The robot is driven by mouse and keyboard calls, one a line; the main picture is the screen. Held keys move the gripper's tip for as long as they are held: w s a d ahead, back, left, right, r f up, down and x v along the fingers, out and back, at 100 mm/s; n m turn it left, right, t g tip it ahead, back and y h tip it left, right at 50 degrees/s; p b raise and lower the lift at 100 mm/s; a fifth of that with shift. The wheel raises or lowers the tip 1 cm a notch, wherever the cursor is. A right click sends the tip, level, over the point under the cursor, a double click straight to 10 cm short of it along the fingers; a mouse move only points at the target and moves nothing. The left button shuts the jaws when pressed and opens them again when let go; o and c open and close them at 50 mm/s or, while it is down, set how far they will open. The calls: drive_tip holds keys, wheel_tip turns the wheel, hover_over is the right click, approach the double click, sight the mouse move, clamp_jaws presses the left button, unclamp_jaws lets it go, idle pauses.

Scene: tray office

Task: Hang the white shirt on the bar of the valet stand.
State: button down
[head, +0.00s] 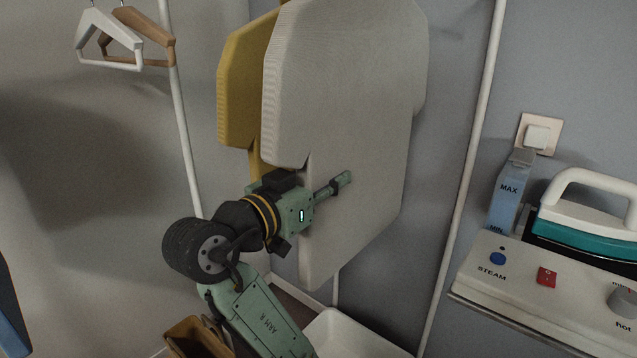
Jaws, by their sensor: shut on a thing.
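The white shirt (345,90) is upright in the middle of the head view, a flat pale garment with its top cut off by the frame. My gripper (342,183) is at its lower left part, with a finger lying across the near face. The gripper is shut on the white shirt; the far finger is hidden. A yellow shirt (240,95) is behind it on the left, partly covered. Slim white posts stand at left (181,115) and right (468,165). The bar of the valet stand cannot be made out, and the shirt's top support is out of view.
A white hanger (108,38) and a wooden hanger (150,38) hang at the upper left. At right, a steam station (560,295) carries a teal iron (590,230) and a blue tank (508,195). A white bin (350,335) stands low in the middle.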

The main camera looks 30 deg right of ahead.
sight(349, 166)
drive_tip(key=shift+x, duration=3.05)
drive_tip(key=shift+d+f+b, duration=0.1)
drive_tip(key=shift+f+b, duration=1.05)
drive_tip(key=shift+f, duration=0.2)
drive_tip(key=c, duration=1.2)
unclamp_jaws()
drive_tip(key=shift+f, duration=0.1)
